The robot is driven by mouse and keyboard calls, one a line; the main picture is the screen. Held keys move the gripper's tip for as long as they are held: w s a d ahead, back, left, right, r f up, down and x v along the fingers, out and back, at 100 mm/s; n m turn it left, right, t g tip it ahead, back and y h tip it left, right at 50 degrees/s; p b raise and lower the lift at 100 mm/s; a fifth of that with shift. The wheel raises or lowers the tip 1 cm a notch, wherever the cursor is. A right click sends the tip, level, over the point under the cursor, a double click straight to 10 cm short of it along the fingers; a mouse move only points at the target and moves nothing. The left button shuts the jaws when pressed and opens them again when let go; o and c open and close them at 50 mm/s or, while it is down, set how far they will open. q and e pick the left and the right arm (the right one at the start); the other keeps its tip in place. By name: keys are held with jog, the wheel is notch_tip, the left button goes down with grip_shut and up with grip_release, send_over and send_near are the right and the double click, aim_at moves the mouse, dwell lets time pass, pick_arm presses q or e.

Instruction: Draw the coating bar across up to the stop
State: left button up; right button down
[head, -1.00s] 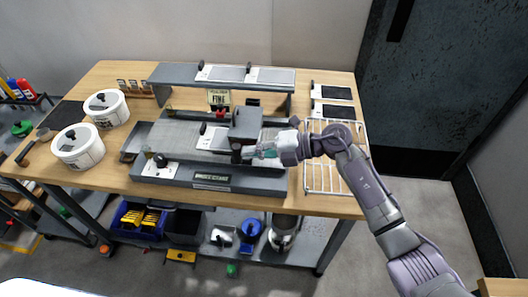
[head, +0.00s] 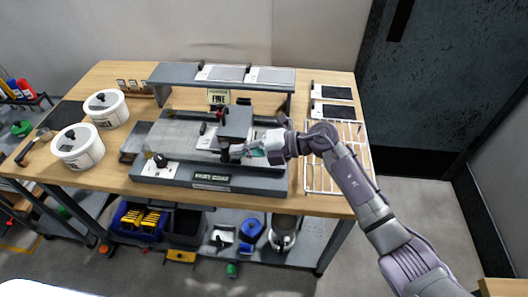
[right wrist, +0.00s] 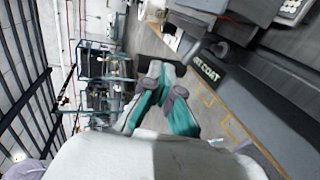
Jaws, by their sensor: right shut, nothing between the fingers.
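The coating bar's dark grey carriage (head: 236,122) stands upright across the grey coater bed (head: 176,134), right of the bed's middle. A dark round part (right wrist: 222,48) shows close to my fingers in the right wrist view. My right gripper (head: 238,152) is at the carriage's front side, low, with its teal fingers pointing left. I cannot tell whether the fingers touch the carriage. I cannot make out the stop for sure. My left gripper is out of view.
A grey raised shelf (head: 175,76) with pale plates stands behind the coater. A white wire rack (head: 325,180) lies to its right, partly under my arm. Two white tubs (head: 78,147) (head: 106,109) stand at the left. The bed left of the carriage looks clear.

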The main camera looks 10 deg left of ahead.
aim_at(228, 159)
jog(key=shift+a, duration=1.65)
jog(key=shift+d, duration=0.2)
jog(key=d, duration=0.3)
jog(key=shift+d+p, duration=0.2)
jog(key=shift+p, duration=0.2)
